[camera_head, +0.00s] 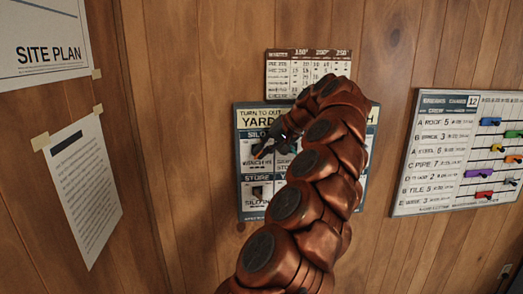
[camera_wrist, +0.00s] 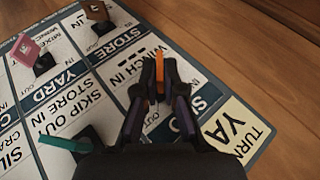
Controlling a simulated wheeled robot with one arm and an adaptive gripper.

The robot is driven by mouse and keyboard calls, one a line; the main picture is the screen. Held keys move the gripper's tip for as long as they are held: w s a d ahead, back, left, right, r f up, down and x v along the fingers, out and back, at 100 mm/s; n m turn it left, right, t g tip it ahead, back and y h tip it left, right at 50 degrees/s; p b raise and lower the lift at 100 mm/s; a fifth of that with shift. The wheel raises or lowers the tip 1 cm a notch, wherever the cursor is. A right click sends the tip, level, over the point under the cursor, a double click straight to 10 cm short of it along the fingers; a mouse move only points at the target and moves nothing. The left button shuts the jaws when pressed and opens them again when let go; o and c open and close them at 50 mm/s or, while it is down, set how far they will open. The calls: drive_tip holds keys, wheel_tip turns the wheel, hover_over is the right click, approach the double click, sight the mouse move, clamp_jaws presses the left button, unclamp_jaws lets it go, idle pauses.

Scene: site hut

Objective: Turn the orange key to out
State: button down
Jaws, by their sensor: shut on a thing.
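The orange key (camera_wrist: 159,70) shows in the wrist view as a narrow upright strip between my fingertips. My gripper (camera_wrist: 159,92) is shut on it, with a finger on each side. The key is at the yard board (camera_wrist: 182,62), beside a label that ends in "IN". My fingers hide the key's base and part of its panel, so I cannot tell its exact setting. In the head view the yard board (camera_head: 250,119) hangs on the wood wall. My gripper (camera_head: 268,149) is at its left part, and my arm covers much of the board.
The wrist view also shows a teal key (camera_wrist: 62,144), a pink key (camera_wrist: 28,50) and a brown key (camera_wrist: 97,11) on the same board. A board with coloured sliders (camera_head: 460,150) hangs to the right. A paper chart (camera_head: 290,70) is above.

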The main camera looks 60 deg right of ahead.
drive_tip(key=shift+f, duration=0.1)
idle(0.4)
drive_tip(key=c, duration=1.3)
unclamp_jaws()
drive_tip(key=shift+v, duration=3.7)
